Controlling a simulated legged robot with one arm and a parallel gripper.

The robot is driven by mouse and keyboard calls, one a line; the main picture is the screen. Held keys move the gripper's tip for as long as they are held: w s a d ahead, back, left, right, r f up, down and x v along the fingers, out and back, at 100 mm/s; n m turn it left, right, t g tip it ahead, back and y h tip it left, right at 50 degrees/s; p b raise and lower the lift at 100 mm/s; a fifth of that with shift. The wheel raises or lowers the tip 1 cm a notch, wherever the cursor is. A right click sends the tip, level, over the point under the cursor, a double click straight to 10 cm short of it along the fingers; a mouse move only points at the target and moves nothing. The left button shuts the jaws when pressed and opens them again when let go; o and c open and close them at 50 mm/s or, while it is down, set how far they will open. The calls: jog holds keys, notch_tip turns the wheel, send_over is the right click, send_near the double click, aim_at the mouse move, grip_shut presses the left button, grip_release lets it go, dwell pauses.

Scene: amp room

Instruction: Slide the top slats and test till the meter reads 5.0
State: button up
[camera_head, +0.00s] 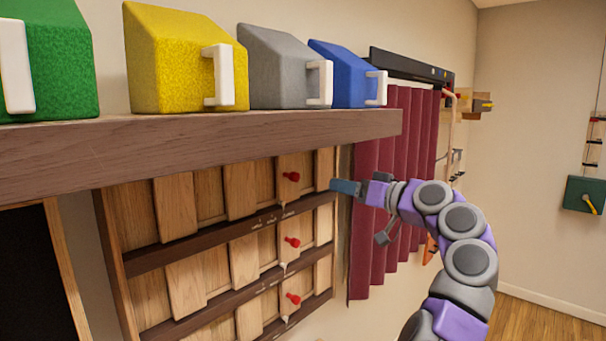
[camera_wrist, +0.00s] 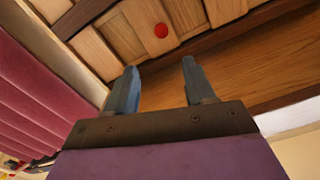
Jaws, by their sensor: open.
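A wooden slat panel (camera_head: 127,263) hangs on the wall, with rows of light slats between dark rails. The top row's slat (camera_head: 296,193) carries a red knob (camera_head: 291,177); the two lower rows carry red knobs (camera_head: 293,242) and (camera_head: 294,298). My gripper (camera_head: 345,187) is at the right end of the top row, apart from the knob. In the wrist view my gripper (camera_wrist: 157,85) is open and empty, with a red knob (camera_wrist: 161,30) beyond and between its fingertips. No meter reading can be made out.
A thick wooden shelf (camera_head: 200,140) runs just above the panel and holds green (camera_head: 60,60), yellow (camera_head: 165,60), grey (camera_head: 275,70) and blue (camera_head: 340,75) bins with white handles. A dark red curtain (camera_head: 375,240) hangs at the panel's right, behind my arm. A green box (camera_head: 582,195) is on the right wall.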

aim_at(298, 177)
jog(key=p+x, duration=0.4)
jog(key=x, duration=1.2)
jog(key=shift+a, duration=0.4)
jog(key=shift+w+a, duration=0.2)
jog(key=shift+a, duration=0.15)
jog(key=shift+d, duration=0.35)
jog(key=shift+c, duration=0.8)
jog(key=shift+a, duration=0.1)
grip_shut()
